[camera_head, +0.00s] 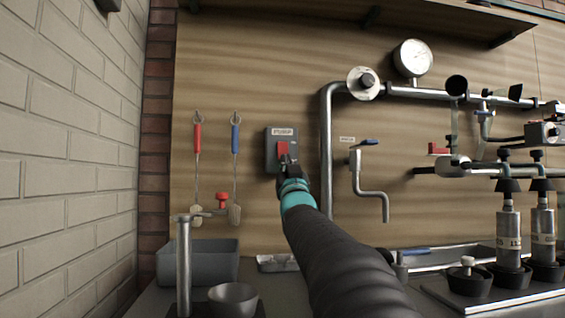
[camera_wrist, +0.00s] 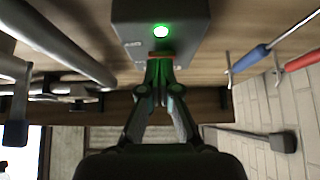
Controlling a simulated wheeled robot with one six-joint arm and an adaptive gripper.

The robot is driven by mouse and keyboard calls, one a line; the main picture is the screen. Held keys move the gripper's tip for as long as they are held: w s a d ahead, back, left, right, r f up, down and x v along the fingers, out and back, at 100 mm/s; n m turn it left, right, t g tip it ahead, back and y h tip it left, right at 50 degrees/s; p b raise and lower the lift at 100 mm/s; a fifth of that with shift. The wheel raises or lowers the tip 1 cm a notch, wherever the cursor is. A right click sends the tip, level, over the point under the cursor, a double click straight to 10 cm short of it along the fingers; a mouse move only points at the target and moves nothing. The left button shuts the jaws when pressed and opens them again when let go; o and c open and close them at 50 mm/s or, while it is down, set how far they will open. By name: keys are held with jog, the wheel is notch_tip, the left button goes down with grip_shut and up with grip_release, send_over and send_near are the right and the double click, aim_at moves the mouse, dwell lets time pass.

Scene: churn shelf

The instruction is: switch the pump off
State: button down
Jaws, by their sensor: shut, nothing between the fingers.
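The pump switch is a grey box (camera_head: 272,158) with a label reading PUMP, fixed to the wooden back panel. It carries a red lever (camera_head: 282,147). In the wrist view the box (camera_wrist: 190,12) is at the top, with a lit green lamp (camera_wrist: 161,31) and a thin red-orange strip of the lever (camera_wrist: 133,55). My gripper (camera_head: 286,161) is shut and empty, its tips at the lower part of the red lever. In the wrist view the closed fingertips (camera_wrist: 160,70) meet at the lever; I cannot tell whether they touch it. The gripper hides the box's lower right part.
A vertical steel pipe (camera_head: 327,160) and a tap with a blue handle (camera_head: 368,142) are right of the box. Red-handled (camera_head: 197,140) and blue-handled (camera_head: 235,140) tools hang to the left. A grey bin (camera_head: 200,265) and bowl (camera_head: 233,297) stand below.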

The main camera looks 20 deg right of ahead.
jog(key=shift+w, duration=0.15)
jog(key=b, duration=0.1)
jog(key=w+t+b, duration=0.1)
jog(key=shift+d+f+b, duration=0.2)
jog(key=shift+f+b, duration=0.05)
jog(key=shift+b, duration=0.1)
jog(key=shift+f, duration=0.1)
jog(key=v, duration=0.7)
jog(key=shift+f, duration=0.15)
jog(key=shift+s+a, duration=0.1)
dwell(0.6)
